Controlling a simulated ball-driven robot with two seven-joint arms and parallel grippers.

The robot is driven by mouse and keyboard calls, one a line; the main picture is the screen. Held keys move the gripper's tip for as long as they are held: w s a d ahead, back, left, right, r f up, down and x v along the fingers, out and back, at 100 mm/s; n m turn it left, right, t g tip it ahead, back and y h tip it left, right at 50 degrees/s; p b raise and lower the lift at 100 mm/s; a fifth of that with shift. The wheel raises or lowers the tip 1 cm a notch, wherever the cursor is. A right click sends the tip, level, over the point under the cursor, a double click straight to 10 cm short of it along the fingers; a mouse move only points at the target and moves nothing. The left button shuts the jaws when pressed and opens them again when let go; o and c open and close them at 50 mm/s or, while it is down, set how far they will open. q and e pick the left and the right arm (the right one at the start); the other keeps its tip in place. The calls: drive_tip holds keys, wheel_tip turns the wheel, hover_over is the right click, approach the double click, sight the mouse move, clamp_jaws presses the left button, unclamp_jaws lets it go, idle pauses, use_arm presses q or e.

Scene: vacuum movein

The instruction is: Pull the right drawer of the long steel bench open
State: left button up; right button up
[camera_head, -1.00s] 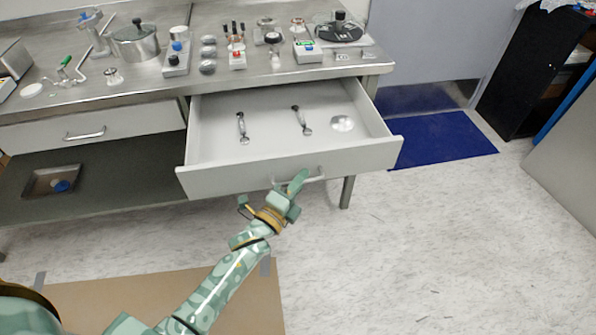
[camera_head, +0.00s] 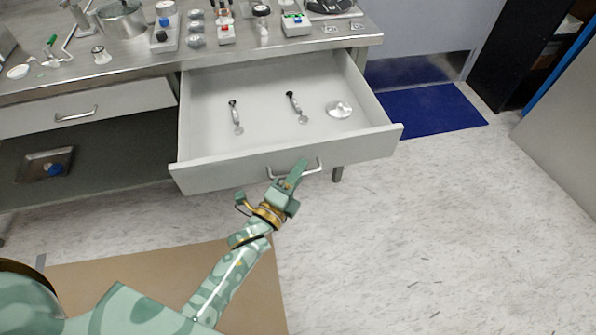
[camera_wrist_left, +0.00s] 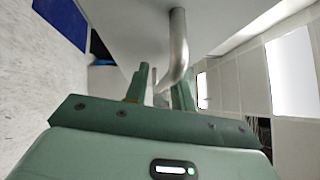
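The right drawer (camera_head: 215,172) of the long steel bench (camera_head: 130,75) is pulled well out, with its inside showing in the head view. Its metal bar handle (camera_head: 312,167) is on the front panel. The fingers partly hide the grasped part. My right gripper is in neither view.
Two metal tools (camera_head: 236,118) (camera_head: 297,108) and a round metal disc (camera_head: 339,110) lie in the drawer. The left drawer (camera_head: 120,105) is shut. A blue mat (camera_head: 430,110) lies at right. The floor (camera_head: 400,230) in front is clear.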

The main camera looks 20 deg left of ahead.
use_arm(q)
drive_tip(key=shift+s, duration=0.1)
drive_tip(key=p+v, duration=0.2)
drive_tip(key=v, duration=1.4)
drive_tip(key=shift+f, duration=0.15)
